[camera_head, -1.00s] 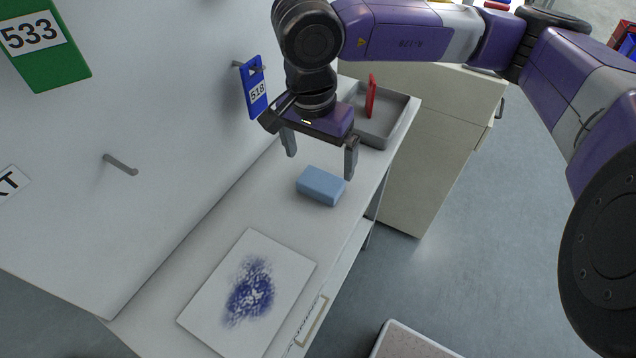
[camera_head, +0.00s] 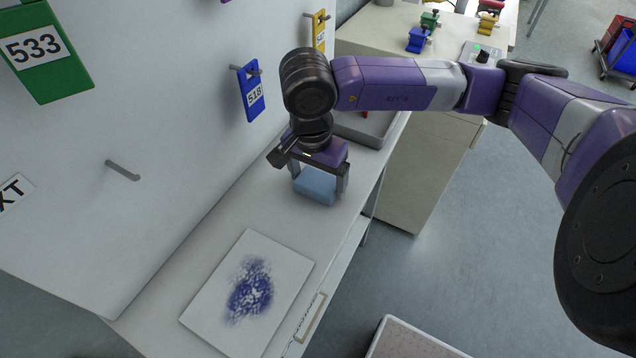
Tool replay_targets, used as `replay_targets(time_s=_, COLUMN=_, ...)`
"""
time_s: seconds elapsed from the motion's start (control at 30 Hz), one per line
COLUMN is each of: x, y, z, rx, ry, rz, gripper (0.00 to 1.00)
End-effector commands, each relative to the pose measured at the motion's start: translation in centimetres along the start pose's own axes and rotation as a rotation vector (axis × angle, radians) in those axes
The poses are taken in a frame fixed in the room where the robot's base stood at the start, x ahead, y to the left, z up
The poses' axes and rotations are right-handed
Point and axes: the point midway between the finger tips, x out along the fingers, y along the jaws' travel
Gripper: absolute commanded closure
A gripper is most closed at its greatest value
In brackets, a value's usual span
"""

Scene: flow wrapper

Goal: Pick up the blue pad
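The blue pad (camera_head: 316,186) is a light blue block on the white bench, beyond the white board with the blue stain. My gripper (camera_head: 319,184) has come down over it and points downward. One finger is at the pad's left end and the other at its right end. The fingers stand apart about as wide as the pad. The gripper body hides the pad's upper back part. I cannot tell whether the fingers press on the pad or whether a small gap is left.
The stained white board (camera_head: 248,292) lies on the near bench. A grey tray (camera_head: 372,128) stands behind my gripper. A blue 518 tag (camera_head: 251,92) hangs from a wall hook at left. Another hook (camera_head: 122,170) is empty. The bench between board and pad is clear.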

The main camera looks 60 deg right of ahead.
Motion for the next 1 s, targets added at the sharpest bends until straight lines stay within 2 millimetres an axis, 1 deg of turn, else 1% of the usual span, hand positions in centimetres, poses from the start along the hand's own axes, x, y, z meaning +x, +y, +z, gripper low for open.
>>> replay_targets(time_s=0.03, x=0.0, y=0.0, z=0.0, rx=0.000, ry=0.000, rz=0.000, gripper=0.26)
replay_targets(time_s=0.2, x=0.0, y=0.0, z=0.0, rx=0.000, ry=0.000, rz=0.000, gripper=0.58)
replay_targets(time_s=0.47, x=-0.1, y=0.0, z=0.0, rx=0.000, ry=0.000, rz=-0.001, gripper=0.58)
replay_targets(time_s=0.57, x=-0.5, y=-0.1, z=-0.1, rx=0.000, ry=0.002, rz=-0.002, gripper=0.58)
replay_targets(time_s=0.67, x=-1.3, y=-0.1, z=-0.2, rx=-0.001, ry=0.002, rz=-0.003, gripper=0.58)
replay_targets(time_s=0.77, x=-2.7, y=-0.1, z=-0.4, rx=-0.001, ry=0.004, rz=-0.003, gripper=0.58)
replay_targets(time_s=0.87, x=-4.7, y=-0.1, z=-0.7, rx=-0.001, ry=0.004, rz=-0.004, gripper=0.58)
replay_targets(time_s=0.97, x=-7.3, y=-0.1, z=-1.1, rx=-0.001, ry=0.008, rz=-0.005, gripper=0.58)
replay_targets(time_s=1.0, x=-8.5, y=-0.1, z=-1.2, rx=-0.001, ry=0.008, rz=-0.005, gripper=0.58)
